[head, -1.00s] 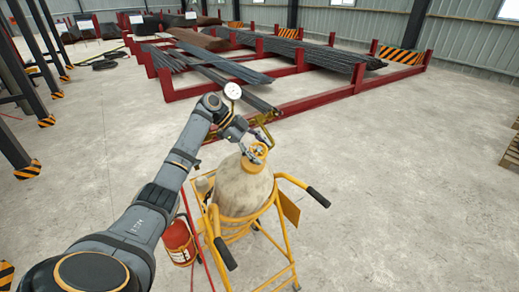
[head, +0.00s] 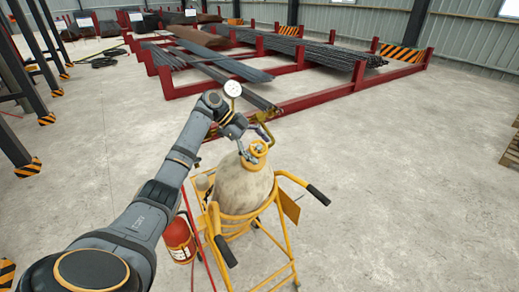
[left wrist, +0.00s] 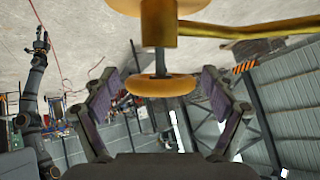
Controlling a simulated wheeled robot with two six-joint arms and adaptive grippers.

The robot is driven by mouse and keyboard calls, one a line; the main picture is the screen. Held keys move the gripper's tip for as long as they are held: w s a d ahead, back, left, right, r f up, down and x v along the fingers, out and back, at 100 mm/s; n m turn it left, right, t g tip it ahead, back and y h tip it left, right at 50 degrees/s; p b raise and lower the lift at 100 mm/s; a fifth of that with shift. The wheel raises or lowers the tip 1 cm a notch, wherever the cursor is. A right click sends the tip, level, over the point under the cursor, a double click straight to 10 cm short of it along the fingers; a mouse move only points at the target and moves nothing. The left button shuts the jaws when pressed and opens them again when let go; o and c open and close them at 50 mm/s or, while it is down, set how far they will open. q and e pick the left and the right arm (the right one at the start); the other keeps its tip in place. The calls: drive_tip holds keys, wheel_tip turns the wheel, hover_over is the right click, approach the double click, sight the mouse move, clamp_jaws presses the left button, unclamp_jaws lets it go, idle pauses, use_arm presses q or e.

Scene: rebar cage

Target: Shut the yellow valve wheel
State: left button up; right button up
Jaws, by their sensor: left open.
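The yellow valve wheel (head: 258,147) sits on top of a tan gas cylinder (head: 242,188) held in a yellow cart. In the left wrist view the wheel (left wrist: 160,87) is a yellow disc on a dark stem below a brass-coloured valve body (left wrist: 159,22). My left gripper (head: 255,144) is open at the wheel, its fingers on either side. In the left wrist view gaps show between the wheel's rim and both fingers (left wrist: 161,82). What seems to be my right arm hangs at the left of that view, its gripper (left wrist: 42,40) too small to read.
A white-faced gauge (head: 233,89) stands beside my left wrist. The cart's handles (head: 318,195) stick out, and a red fire extinguisher (head: 179,240) is at its left. Red racks with rebar (head: 310,100) stand behind.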

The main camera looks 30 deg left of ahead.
use_arm(q)
drive_tip(key=v, duration=1.2)
